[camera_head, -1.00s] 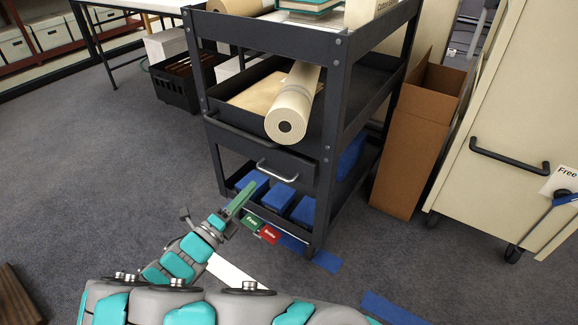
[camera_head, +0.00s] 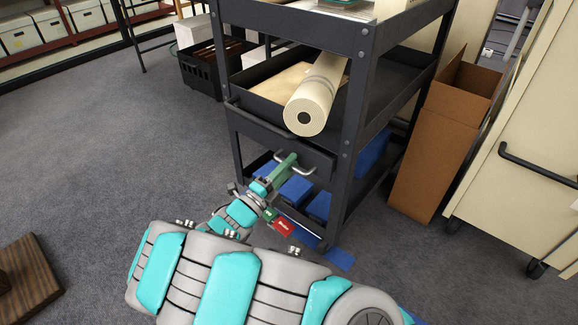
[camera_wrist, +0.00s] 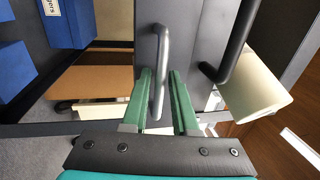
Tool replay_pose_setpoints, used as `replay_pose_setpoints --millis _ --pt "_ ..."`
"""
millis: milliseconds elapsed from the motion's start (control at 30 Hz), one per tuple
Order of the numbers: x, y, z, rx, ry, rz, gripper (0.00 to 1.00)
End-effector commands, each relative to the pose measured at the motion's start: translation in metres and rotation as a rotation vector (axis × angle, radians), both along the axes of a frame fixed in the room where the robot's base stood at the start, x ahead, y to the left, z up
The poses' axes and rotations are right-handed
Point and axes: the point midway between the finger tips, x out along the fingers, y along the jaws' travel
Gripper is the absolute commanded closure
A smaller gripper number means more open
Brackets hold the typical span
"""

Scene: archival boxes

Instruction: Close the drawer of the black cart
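The black cart (camera_head: 357,110) stands in the middle of the head view. Its drawer (camera_head: 318,160) sits below the middle shelf, with a silver bar handle (camera_head: 309,168); how far it stands out is hard to tell. My gripper (camera_head: 288,160) is at the drawer front, by the handle. In the wrist view, the two green fingers of my gripper (camera_wrist: 162,74) are apart, and the silver handle (camera_wrist: 158,55) lies between them, lengthwise. I see a gap beside the handle, so no firm grip shows. The drawer front (camera_wrist: 195,30) is dark grey.
A paper roll (camera_head: 310,105) juts over the middle shelf's edge, above my gripper. Blue boxes (camera_head: 318,205) sit on the bottom shelf. A tall cardboard box (camera_head: 430,150) and a cream cabinet (camera_head: 520,150) stand right.

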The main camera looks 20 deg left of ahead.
Motion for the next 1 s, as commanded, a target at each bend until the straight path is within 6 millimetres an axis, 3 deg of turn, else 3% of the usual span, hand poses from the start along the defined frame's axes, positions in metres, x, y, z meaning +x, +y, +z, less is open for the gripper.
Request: replay_pose_setpoints --millis 233,467,1000 --pt "0.0006 0.0 0.0 0.0 0.0 0.001 0.74" --pt "0.0005 -0.0001 -0.0002 0.0 0.001 0.001 1.0" --pt "0.0005 -0.0002 -0.0005 -0.001 0.001 0.0 1.0"
